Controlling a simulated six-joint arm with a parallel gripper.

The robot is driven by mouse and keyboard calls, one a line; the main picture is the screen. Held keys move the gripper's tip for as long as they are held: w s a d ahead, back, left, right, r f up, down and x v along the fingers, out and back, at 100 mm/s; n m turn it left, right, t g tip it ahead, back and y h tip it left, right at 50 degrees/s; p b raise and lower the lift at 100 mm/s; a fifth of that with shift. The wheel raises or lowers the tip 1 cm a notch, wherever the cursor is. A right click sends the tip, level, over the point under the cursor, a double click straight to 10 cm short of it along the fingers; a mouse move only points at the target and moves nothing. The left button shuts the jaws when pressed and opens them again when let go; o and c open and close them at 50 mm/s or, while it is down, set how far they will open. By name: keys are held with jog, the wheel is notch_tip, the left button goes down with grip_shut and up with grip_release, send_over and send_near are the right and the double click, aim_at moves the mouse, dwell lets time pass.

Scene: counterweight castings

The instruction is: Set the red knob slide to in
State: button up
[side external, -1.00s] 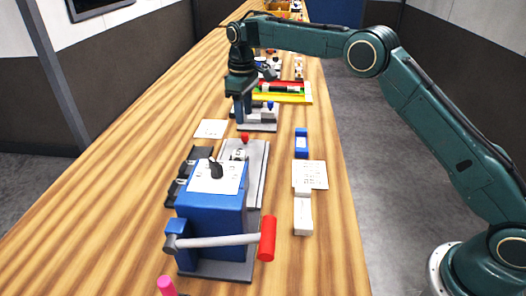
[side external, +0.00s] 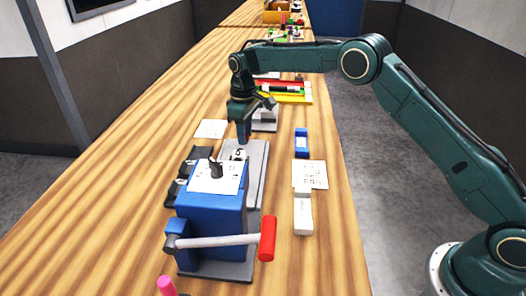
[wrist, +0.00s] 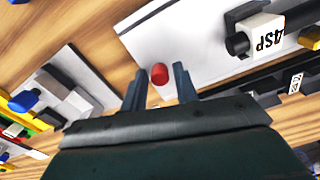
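The red knob (wrist: 159,74) shows in the wrist view on a light grey plate (wrist: 150,30). It lies between the two fingers of my gripper (wrist: 160,84), with a gap on each side, so the gripper is open around or just above it. In the side view my gripper (side external: 243,136) hangs over the far end of the grey slide plate (side external: 257,170), and the knob is hidden there. A white block with black print and a dark rod (wrist: 262,36) sits on the same plate.
A blue box with a red-handled crank (side external: 211,215) stands in front of the plate. Another grey fixture with a blue knob (wrist: 24,101) lies to the left in the wrist view. White cards and a blue block (side external: 301,143) lie nearby. Bare wood is at the left.

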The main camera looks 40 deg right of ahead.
aim_at(240, 149)
grip_shut()
jog(key=shift+a, duration=0.1)
jog(key=shift+s+a, duration=2.8)
jog(key=shift+o, duration=1.5)
grip_release()
jog(key=shift+s+a, duration=0.1)
jog(key=shift+o, duration=0.2)
jog(key=shift+r, duration=0.15)
